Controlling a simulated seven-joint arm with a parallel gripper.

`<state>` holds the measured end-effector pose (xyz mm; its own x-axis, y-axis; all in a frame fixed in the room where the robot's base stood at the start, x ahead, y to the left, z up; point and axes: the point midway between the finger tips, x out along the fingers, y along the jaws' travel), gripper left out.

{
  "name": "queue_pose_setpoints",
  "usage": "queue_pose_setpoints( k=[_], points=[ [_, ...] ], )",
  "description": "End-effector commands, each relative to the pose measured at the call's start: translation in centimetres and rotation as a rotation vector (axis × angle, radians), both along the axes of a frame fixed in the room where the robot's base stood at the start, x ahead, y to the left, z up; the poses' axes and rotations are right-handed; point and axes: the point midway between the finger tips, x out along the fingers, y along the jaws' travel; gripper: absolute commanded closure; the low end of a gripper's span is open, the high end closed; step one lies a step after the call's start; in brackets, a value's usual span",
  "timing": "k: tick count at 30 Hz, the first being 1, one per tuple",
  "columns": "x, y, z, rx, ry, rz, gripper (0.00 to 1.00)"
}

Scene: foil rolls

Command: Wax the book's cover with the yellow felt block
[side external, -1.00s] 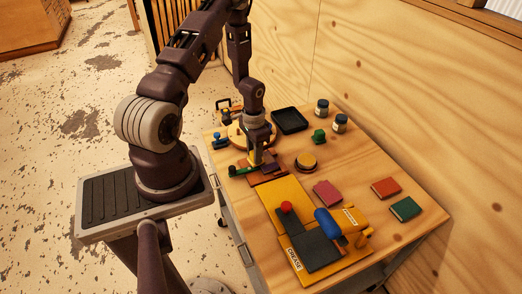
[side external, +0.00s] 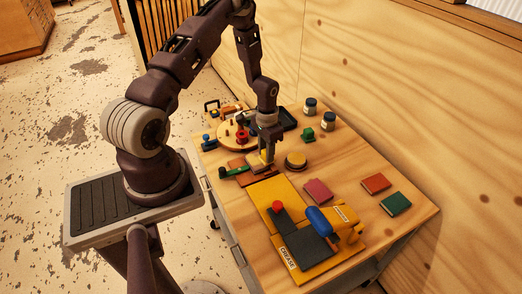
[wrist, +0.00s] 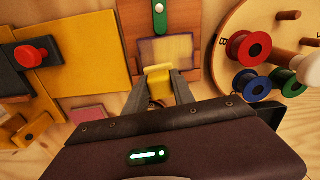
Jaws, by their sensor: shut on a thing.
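The yellow felt block (wrist: 158,88) is between my fingertips in the wrist view. My gripper (side external: 267,160) is shut on it, low over the table in the side view. The book (wrist: 165,50) lies flat just beyond the block in the wrist view, with a brown cover and a purplish border. It rests on an orange-brown board (wrist: 178,18) with a green clamp bar (wrist: 160,10) across it. In the side view my gripper partly hides the book. The block is at the book's near edge in the wrist view; I cannot tell whether they touch.
A round tin with a yellow top (side external: 296,160) stands just right of my gripper. A round wooden stand (wrist: 232,75) holds coloured spools.

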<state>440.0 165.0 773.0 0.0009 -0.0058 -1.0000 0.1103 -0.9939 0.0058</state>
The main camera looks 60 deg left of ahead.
Motion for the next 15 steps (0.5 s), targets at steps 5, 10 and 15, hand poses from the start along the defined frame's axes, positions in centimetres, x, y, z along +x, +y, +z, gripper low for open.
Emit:
queue_pose_setpoints(
  k=[5,10,15],
  points=[
    [-1.8,0.1,0.0,0.000,0.003,0.003,1.00],
    [-3.4,0.1,0.0,0.000,0.004,0.002,1.00],
    [-4.9,0.1,0.0,0.000,0.003,0.002,1.00]
  ],
)
